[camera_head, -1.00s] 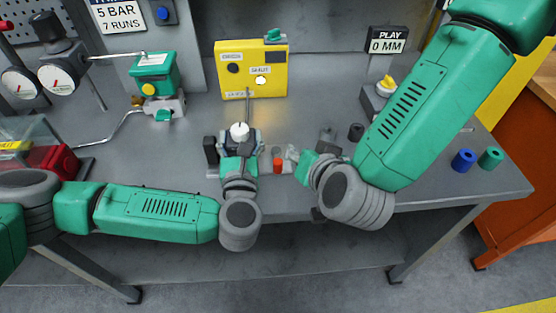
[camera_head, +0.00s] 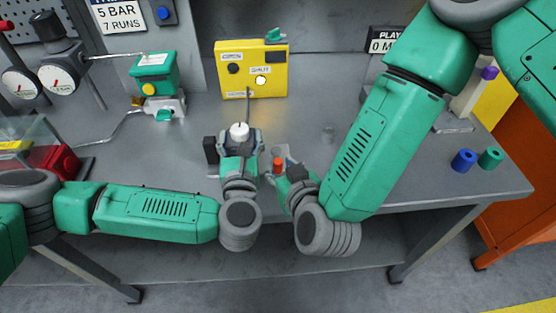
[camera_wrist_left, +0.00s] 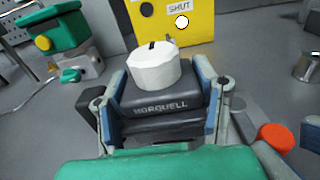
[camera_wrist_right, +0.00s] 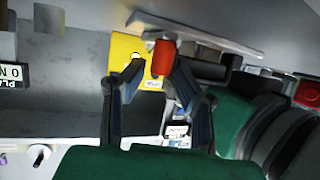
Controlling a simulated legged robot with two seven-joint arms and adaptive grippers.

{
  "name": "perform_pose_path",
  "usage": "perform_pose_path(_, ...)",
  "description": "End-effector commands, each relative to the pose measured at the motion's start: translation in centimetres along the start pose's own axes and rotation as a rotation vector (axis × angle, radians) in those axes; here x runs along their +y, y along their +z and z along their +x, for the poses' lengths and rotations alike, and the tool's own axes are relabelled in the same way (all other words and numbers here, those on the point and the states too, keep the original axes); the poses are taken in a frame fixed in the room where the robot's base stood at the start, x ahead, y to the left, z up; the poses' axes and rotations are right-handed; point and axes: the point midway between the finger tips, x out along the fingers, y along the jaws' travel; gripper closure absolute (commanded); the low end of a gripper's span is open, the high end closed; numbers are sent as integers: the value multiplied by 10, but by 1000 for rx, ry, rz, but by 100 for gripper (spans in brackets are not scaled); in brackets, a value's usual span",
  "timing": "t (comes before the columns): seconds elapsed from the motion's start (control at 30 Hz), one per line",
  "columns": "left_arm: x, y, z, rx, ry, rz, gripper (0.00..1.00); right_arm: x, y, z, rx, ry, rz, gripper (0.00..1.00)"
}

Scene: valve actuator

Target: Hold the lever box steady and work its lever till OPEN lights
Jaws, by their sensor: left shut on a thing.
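The dark lever box (camera_head: 241,149) with a white knob on top stands on the bench; MORQUELL-like lettering shows on it in the left wrist view (camera_wrist_left: 160,106). My left gripper (camera_head: 240,141) is shut on it, one finger on each side. The lever's red tip (camera_head: 278,164) stands just right of the box. My right gripper (camera_head: 286,170) is open beside the red tip. In the right wrist view the red tip (camera_wrist_right: 164,58) appears between and beyond the parted fingers. The yellow indicator box (camera_head: 251,88) has its SHUT lamp (camera_head: 261,80) lit white; another lamp (camera_head: 233,68) is dark.
A green-topped valve unit (camera_head: 156,80) and gauges (camera_head: 57,74) stand at the left. A red part (camera_head: 60,160) is at the left front. Blue (camera_head: 464,160) and green (camera_head: 490,158) cylinders stand at the right. The bench's right middle is largely clear.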

Motion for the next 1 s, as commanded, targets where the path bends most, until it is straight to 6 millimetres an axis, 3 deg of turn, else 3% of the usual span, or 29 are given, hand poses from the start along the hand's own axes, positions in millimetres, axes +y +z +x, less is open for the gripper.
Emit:
perform_pose_path(0.2,1,-2,0,4,3,2,95,0,0,22,0,1,1,73)
perform_pose_path(0.53,1,-2,0,4,3,3,95,0,0,26,-1,0,1,73)
perform_pose_path(0.57,1,-2,0,4,3,3,95,0,0,26,-1,0,1,80)
perform_pose_path(0.6,1,-2,0,4,3,3,95,0,0,26,-1,0,1,94)
perform_pose_path(0.63,1,-2,0,4,3,3,95,0,0,26,-1,0,1,100)
perform_pose_path(1.0,1,-2,0,4,3,2,95,9,-1,25,4,-95,-41,100)
